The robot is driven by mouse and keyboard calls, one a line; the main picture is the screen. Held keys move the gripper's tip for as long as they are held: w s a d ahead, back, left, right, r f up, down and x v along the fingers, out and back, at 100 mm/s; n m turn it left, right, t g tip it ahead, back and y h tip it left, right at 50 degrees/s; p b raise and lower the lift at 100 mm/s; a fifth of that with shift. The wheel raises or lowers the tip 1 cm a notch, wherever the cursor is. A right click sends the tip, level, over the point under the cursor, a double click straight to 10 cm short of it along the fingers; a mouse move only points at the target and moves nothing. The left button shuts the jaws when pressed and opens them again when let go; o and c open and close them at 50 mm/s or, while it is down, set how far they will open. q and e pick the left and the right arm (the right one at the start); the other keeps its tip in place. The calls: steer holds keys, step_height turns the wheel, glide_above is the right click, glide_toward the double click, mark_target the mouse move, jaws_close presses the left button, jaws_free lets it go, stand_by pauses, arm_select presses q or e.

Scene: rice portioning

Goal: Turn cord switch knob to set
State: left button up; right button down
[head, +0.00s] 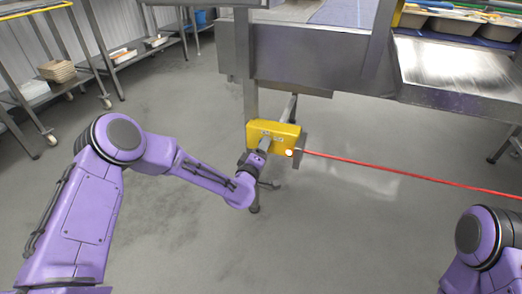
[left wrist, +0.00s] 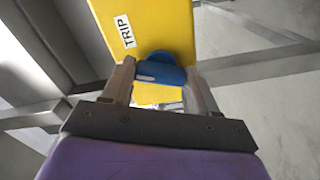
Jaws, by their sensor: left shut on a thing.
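The yellow cord switch box (head: 285,130) is fixed to a metal leg under the steel counter in the head view. It also fills the upper middle of the left wrist view (left wrist: 172,20). Its blue knob (left wrist: 165,72) sits between the two fingers of my left gripper (left wrist: 160,76), which is shut on it. A white label reading TRIP (left wrist: 127,34) lies beside the knob on the upper left. No SET label can be read, and the knob's pointing is unclear. In the head view my left gripper (head: 264,145) is at the box front. My right gripper is out of view.
A red cord (head: 400,175) runs taut from the box's right end toward the right edge. The steel counter (head: 310,65) stands above, with food trays (head: 445,22) at the back right. Wheeled racks stand at the left. The grey floor is open.

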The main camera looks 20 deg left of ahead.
arm_select(q)
steer(key=shift+n+b, duration=0.3)
steer(key=shift+n, duration=1.9)
steer(key=o, duration=1.1)
steer(key=shift+c, duration=0.2)
steer(key=s+p, duration=0.2)
steer(key=s, duration=0.8)
steer(key=shift+s+a, duration=0.2)
steer(key=shift+s, duration=0.1)
